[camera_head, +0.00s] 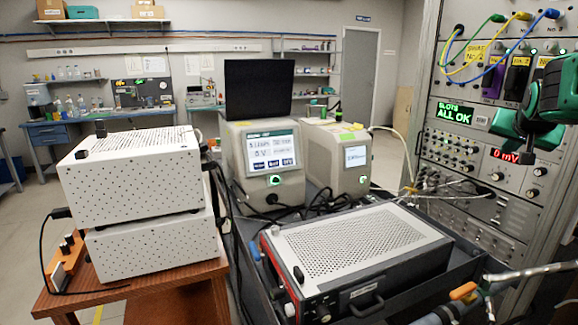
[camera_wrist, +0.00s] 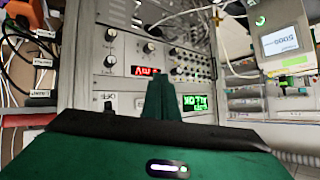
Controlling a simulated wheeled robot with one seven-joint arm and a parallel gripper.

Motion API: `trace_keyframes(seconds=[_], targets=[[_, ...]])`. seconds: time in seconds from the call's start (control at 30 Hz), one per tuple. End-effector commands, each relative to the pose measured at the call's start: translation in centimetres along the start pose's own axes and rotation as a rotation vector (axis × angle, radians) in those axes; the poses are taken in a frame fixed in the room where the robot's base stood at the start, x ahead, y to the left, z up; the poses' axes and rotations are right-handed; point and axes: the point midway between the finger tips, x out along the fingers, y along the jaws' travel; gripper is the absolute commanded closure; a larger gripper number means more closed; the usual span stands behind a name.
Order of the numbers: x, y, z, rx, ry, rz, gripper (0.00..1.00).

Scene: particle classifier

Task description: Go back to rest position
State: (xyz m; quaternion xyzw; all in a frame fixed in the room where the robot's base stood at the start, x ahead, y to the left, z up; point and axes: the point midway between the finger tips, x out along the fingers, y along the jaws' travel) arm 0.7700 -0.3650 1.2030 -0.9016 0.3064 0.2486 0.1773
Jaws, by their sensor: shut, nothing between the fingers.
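My gripper (camera_head: 527,157) is at the right edge of the head view, in front of the instrument rack (camera_head: 430,165). Its green and black body hides part of the rack panel. In the wrist view my gripper (camera_wrist: 165,85) shows as one green wedge, its fingers together with nothing between them. The rack panel stands beyond the fingertips in that view, which is turned upside down. The slots display (camera_head: 461,115) reads "ALL OK".
A perforated-top instrument (camera_head: 350,240) sits low in front. Two white boxes (camera_head: 140,175) are stacked on a wooden stand at left. Two beige meters (camera_head: 262,170) stand behind. Blue, green and yellow cables (camera_head: 480,42) loop from the rack top. Open floor lies at back left.

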Motion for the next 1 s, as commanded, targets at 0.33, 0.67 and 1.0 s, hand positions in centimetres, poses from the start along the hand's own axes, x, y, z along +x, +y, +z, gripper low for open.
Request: trace_keyframes(seconds=[0.33,0.67,1.0], targets=[[-3.3,2.0,9.5,-0.059,-0.214,0.039,1.0],[-11.1,7.4,26.1,-0.145,-0.614,0.085,1.0],[-19.3,11.5,38.5,-0.211,-0.954,0.08,1.0]])
